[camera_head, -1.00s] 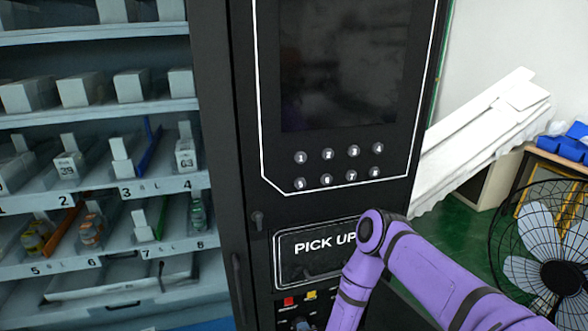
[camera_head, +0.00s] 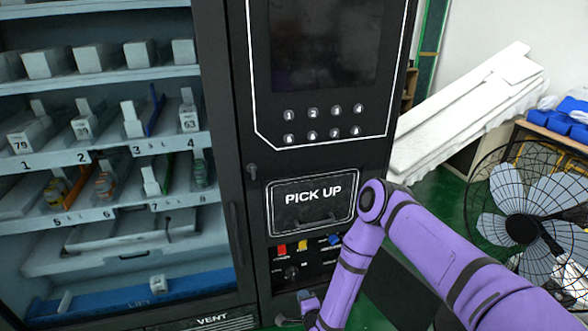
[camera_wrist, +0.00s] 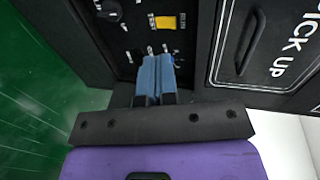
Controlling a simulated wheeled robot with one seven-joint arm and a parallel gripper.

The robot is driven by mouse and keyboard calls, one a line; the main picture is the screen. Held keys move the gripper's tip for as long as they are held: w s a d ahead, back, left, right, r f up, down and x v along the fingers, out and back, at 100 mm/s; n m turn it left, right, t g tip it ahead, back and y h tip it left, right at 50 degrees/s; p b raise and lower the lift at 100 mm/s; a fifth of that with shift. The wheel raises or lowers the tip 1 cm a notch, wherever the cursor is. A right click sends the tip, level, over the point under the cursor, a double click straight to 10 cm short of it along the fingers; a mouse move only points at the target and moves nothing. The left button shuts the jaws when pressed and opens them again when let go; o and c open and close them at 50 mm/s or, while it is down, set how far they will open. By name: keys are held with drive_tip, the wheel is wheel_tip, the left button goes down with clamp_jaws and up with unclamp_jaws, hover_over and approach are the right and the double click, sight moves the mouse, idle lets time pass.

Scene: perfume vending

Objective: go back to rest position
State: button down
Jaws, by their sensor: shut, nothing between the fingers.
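My gripper (camera_wrist: 158,68) shows in the wrist view as two blue fingers pressed together, with nothing between them. They point at the black control panel (camera_wrist: 135,25) of the vending machine; I cannot tell the exact gap. The vending machine (camera_head: 238,190) has a PICK UP flap (camera_head: 314,203), which is closed. The flap's edge and dark handle also show at the right in the wrist view (camera_wrist: 250,40).
Numbered shelves (camera_head: 105,160) with small boxes and bottles fill the left. A keypad (camera_head: 322,124) sits above the flap, and red, yellow and blue controls below it. A wire-caged fan (camera_head: 522,228) and white boards (camera_head: 465,110) stand at the right. Green floor shows around the machine.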

drive_tip(key=w+d+r+n+g, duration=0.1)
drive_tip(key=w+r+n, duration=0.1)
drive_tip(key=w+r, duration=0.35)
drive_tip(key=w+d+r+n+g, duration=0.1)
drive_tip(key=w+r+n, duration=0.15)
drive_tip(key=r, duration=0.65)
drive_tip(key=w+d+r+n+g, duration=0.1)
drive_tip(key=w+r+n, duration=0.1)
drive_tip(key=w+r, duration=0.35)
drive_tip(key=s+d+r+n+g, duration=0.15)
drive_tip(key=d+r, duration=0.25)
drive_tip(key=r, duration=0.7)
drive_tip(key=s+d+r+n, duration=0.2)
drive_tip(key=d+r, duration=0.2)
drive_tip(key=r, duration=0.8)
drive_tip(key=s+d+r+n+g+h, duration=0.1)
drive_tip(key=s+d+r+h, duration=0.1)
drive_tip(key=s+d+r, duration=0.5)
drive_tip(key=s+d+r+n+g+h, duration=0.1)
drive_tip(key=s+d+r+n, duration=0.15)
drive_tip(key=s+r, duration=0.75)
drive_tip(key=s+d+r+g, duration=0.1)
drive_tip(key=s+d+r, duration=0.1)
drive_tip(key=s, duration=0.9)
drive_tip(key=s+d+r+g+h, duration=0.1)
drive_tip(key=s+d+r, duration=0.2)
drive_tip(key=s, duration=0.8)
drive_tip(key=shift+d+r+n+g, duration=0.15)
drive_tip(key=shift+d+n+g, duration=0.25)
drive_tip(key=shift+d, duration=0.5)
